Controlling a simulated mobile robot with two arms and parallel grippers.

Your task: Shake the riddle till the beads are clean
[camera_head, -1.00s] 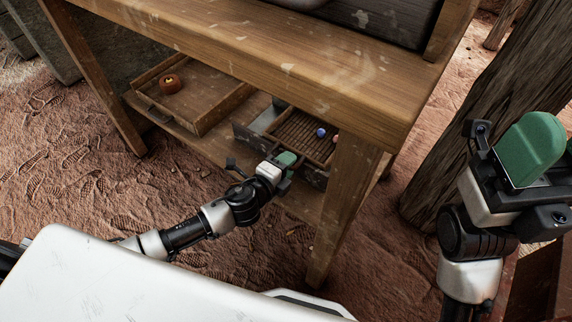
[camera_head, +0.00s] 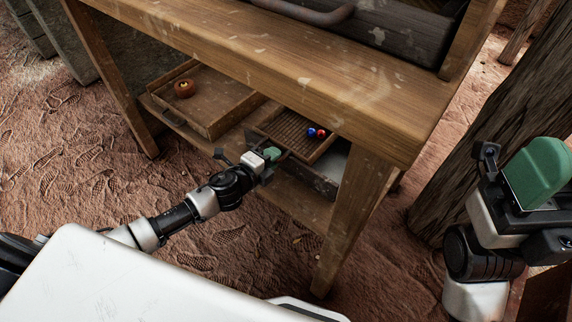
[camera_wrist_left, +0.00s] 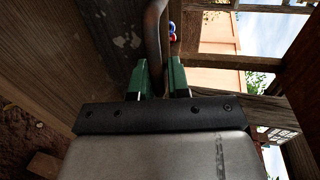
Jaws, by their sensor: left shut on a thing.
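The riddle (camera_head: 285,128), a brown slatted tray, sits over a grey box (camera_head: 322,184) on the bench's lower shelf. Blue and red beads lie on its slats, the blue bead (camera_head: 311,133) left of the red bead (camera_head: 321,134). They look vividly coloured; any remaining dirt is too small to tell. My left gripper (camera_head: 272,154) is at the riddle's near side, shut on its handle. In the left wrist view the curved dark handle (camera_wrist_left: 154,40) runs between the green fingers, with the beads beyond. My right gripper (camera_head: 536,172) is raised at right, its finger gap unclear.
A wooden tray (camera_head: 215,108) with a small orange-brown round object (camera_head: 184,88) stands left on the shelf. The bench top (camera_head: 300,65) overhangs the riddle, and a bench leg (camera_head: 348,215) stands close on the right. A thick post (camera_head: 490,120) rises farther right.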

